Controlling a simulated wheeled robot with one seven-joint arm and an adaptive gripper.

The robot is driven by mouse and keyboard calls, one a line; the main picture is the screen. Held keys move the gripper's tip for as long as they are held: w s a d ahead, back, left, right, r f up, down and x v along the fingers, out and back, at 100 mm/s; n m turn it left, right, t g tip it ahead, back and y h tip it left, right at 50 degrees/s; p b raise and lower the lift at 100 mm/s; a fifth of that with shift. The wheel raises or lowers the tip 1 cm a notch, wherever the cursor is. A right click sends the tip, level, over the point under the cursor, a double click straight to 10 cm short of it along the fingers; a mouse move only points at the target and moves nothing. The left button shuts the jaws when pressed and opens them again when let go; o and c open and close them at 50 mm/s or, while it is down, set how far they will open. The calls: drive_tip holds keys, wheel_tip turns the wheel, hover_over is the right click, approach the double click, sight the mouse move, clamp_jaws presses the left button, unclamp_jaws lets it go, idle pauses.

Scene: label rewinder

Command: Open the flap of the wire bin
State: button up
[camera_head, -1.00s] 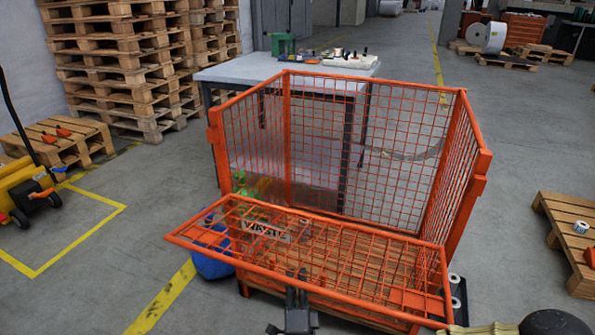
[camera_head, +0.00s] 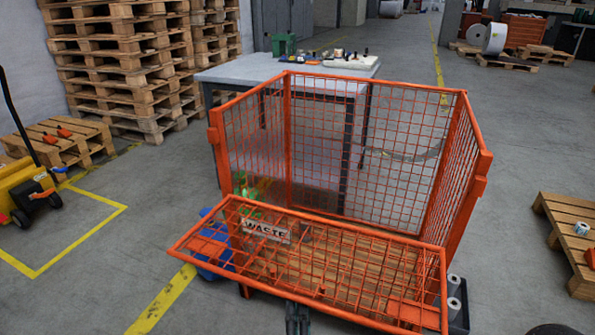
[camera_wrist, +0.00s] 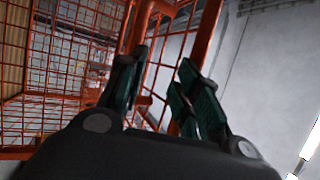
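The orange wire bin (camera_head: 482,165) stands in the middle of the head view. Its front flap (camera_head: 350,303), a wire panel, is folded down and outward towards me, leaving the upper front open. A white WASTE sign (camera_head: 265,231) shows at the flap's left part. My gripper (camera_head: 298,318) is partly seen at the bottom edge of the head view, by the flap's outer rail. In the wrist view my gripper (camera_wrist: 155,68) has its two dark green fingers apart, with orange bars and mesh behind them. I see nothing held; contact with the flap cannot be told.
A blue object (camera_head: 213,262) sits beside the bin's left front. White rolls (camera_head: 453,292) stand at its right front. A grey table (camera_head: 235,72) is behind the bin. Pallets stand at left (camera_head: 75,150) and right (camera_head: 575,240).

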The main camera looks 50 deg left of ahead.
drive_tip(key=shift+v, duration=2.2)
